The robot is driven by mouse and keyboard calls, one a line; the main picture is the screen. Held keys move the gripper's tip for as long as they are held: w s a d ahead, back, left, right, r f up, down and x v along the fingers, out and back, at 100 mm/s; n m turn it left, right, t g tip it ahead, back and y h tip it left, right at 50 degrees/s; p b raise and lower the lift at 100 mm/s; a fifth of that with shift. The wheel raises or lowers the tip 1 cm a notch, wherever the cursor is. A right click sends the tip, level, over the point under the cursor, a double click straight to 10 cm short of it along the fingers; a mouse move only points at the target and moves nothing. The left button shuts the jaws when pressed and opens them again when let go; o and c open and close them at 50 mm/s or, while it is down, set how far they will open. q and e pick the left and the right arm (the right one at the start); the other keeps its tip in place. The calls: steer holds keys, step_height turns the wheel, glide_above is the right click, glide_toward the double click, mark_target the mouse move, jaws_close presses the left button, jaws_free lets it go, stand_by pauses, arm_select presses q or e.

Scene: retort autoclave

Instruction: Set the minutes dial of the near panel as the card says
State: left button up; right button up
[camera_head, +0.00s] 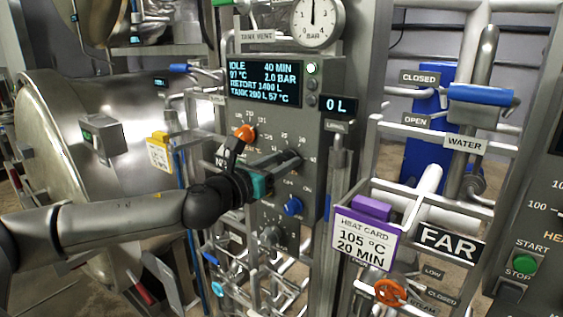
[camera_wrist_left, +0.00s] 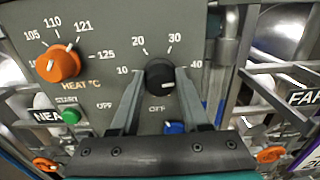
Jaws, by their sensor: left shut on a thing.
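The minutes dial (camera_wrist_left: 158,66) is a black knob on the grey near panel (camera_head: 270,128), with marks 10, 20, 30 and 40 around it. Its white mark points right, towards 40. My left gripper (camera_wrist_left: 160,82) is shut on the dial, one finger on each side. In the head view it reaches the panel from the left (camera_head: 284,161). The panel's display (camera_head: 264,83) reads IDLE, 40 MIN, 97 °C and 2.0 BAR. A purple-framed heat card (camera_head: 361,238) reads 105 °C, 20 MIN; it stands beside the FAR sign. My right gripper is out of view.
An orange heat dial (camera_wrist_left: 57,62) sits left of the minutes dial. A green start button (camera_wrist_left: 71,116) and a blue knob (camera_wrist_left: 174,127) lie below. A yellow card (camera_head: 158,152), too small to read, hangs left of the panel. Pipes and rails crowd the right side.

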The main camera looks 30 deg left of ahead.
arm_select(q)
jaws_close()
steer(key=n, duration=0.6)
steer(key=shift+a+f+n+b, duration=0.1)
steer(key=shift+n+b, duration=0.2)
steer(key=n, duration=0.5)
steer(key=n+p, duration=0.1)
steer(key=n, duration=0.4)
steer(key=n+p, duration=0.2)
steer(key=n, duration=0.2)
steer(key=shift+f+n, duration=0.15)
steer(key=shift+n, duration=0.55)
steer(key=o, duration=1.2)
jaws_free()
steer(key=shift+s, duration=0.1)
